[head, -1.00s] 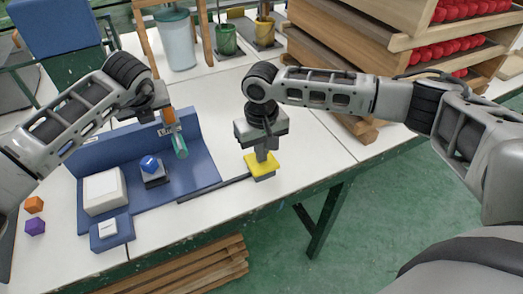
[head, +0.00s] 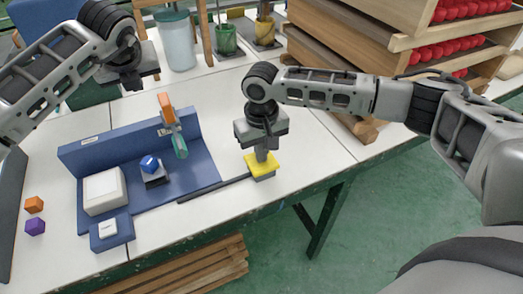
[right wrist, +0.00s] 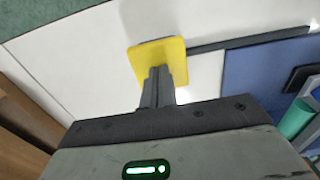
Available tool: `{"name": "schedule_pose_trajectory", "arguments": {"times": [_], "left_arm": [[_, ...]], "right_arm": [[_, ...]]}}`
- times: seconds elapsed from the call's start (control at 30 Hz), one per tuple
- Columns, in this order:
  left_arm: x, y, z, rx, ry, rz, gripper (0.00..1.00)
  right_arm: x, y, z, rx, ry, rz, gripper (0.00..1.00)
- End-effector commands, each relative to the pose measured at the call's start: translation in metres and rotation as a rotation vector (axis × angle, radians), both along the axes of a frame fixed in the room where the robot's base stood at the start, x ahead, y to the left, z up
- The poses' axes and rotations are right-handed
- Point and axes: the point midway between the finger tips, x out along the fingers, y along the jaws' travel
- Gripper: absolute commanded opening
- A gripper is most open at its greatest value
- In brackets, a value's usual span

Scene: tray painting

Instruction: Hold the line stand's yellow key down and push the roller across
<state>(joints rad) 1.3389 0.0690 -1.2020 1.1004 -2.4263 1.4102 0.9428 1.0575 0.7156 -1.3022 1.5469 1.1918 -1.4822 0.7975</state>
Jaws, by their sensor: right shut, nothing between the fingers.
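The line stand is blue, with a low back wall (head: 92,149). Its yellow key (head: 262,165) is at the end of a dark bar on the right and also shows in the right wrist view (right wrist: 176,58). My right gripper (head: 262,156) is shut and empty, its fingertips down on the key, apparently touching; whether the key is depressed I cannot tell. The roller, with an orange handle (head: 166,107) and teal cylinder (head: 180,147), stands by the back wall. My left gripper (head: 134,84) is above and left of the roller, apart from it; its fingers are unclear.
A blue button-like piece on a dark base (head: 154,176) and a white block (head: 103,191) are on the stand. A small blue box (head: 110,239) is in front. Orange (head: 34,205) and purple (head: 35,227) cubes lie left. The table is clear right of the key.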

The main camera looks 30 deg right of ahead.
Motion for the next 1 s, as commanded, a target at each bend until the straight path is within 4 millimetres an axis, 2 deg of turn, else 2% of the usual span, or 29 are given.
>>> {"name": "schedule_pose_trajectory", "arguments": {"times": [0.17, 0.7, 0.8, 1.0], "left_arm": [[0.0, 0.0, 0.009, 0.0, 0.0, 0.0, 0.0], [0.0, 0.0, 0.075, 0.0, 0.0, 0.0, 0.0], [0.0, 0.0, 0.068, 0.001, 0.001, 0.001, 0.0], [0.0, 0.0, 0.068, 0.0, 0.0, 0.0, 0.0]], "right_arm": [[-0.002, 0.0, 0.006, -0.002, 0.005, 0.0, 0.0], [-0.001, 0.0, 0.066, 0.0, 0.002, 0.0, 0.0], [0.0, 0.0, 0.071, 0.0, 0.0, 0.0, 0.0], [0.0, 0.0, 0.089, 0.0, 0.0, -0.001, 0.0]]}}
